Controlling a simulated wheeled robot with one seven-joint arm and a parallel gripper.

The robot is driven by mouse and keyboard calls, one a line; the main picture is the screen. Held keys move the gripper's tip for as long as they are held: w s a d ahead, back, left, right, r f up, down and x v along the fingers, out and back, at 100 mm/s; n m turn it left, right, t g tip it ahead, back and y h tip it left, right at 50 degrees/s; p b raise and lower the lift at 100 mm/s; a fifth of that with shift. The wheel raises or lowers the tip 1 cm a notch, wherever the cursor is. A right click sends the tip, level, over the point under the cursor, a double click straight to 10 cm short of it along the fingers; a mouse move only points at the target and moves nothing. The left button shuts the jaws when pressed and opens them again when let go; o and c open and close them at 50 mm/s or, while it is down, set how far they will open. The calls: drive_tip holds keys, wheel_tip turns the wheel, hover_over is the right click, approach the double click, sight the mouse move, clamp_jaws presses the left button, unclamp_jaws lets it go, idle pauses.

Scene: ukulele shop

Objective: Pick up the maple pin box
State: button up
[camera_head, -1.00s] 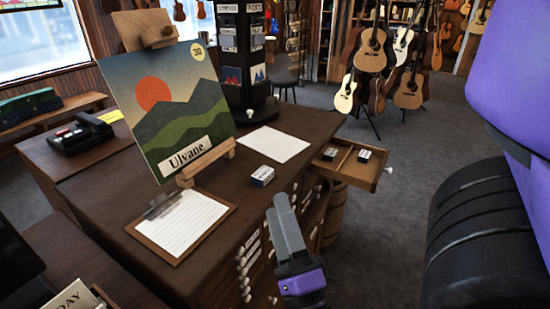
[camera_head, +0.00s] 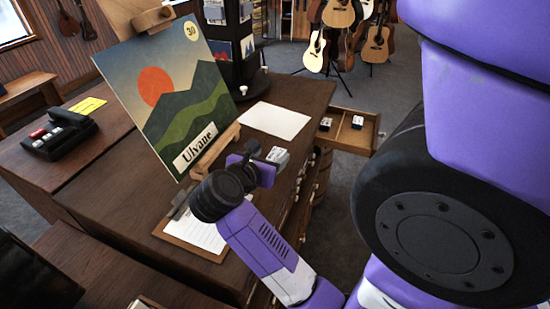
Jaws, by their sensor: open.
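A small white-and-dark box (camera_head: 277,155) sits on the dark wooden counter (camera_head: 120,185). Two similar small boxes, one on the left (camera_head: 325,124) and one on the right (camera_head: 357,122), are in the open drawer (camera_head: 345,140), on either side of its divider. The labels are too small to read, so I cannot tell which one is the maple pin box. My gripper (camera_head: 262,163) is open beside the counter box, low over the counter. My wrist hides part of the counter and the finger tips are hard to make out; I cannot tell whether they touch the box.
An easel with a landscape picture (camera_head: 170,100) stands left of my gripper. A clipboard (camera_head: 190,232) lies below it, and a white sheet (camera_head: 275,120) lies behind. A dark display rack (camera_head: 235,55) stands at the back. A card terminal (camera_head: 58,135) is at left. Guitars stand beyond.

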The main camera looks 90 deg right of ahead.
sight(278, 152)
drive_tip(key=x, duration=0.1)
drive_tip(key=b+x, duration=0.1)
drive_tip(key=x, duration=0.1)
drive_tip(key=b+x, duration=0.1)
drive_tip(key=x, duration=0.1)
drive_tip(key=shift+s+f, duration=0.1)
drive_tip(key=shift+s, duration=0.25)
clamp_jaws()
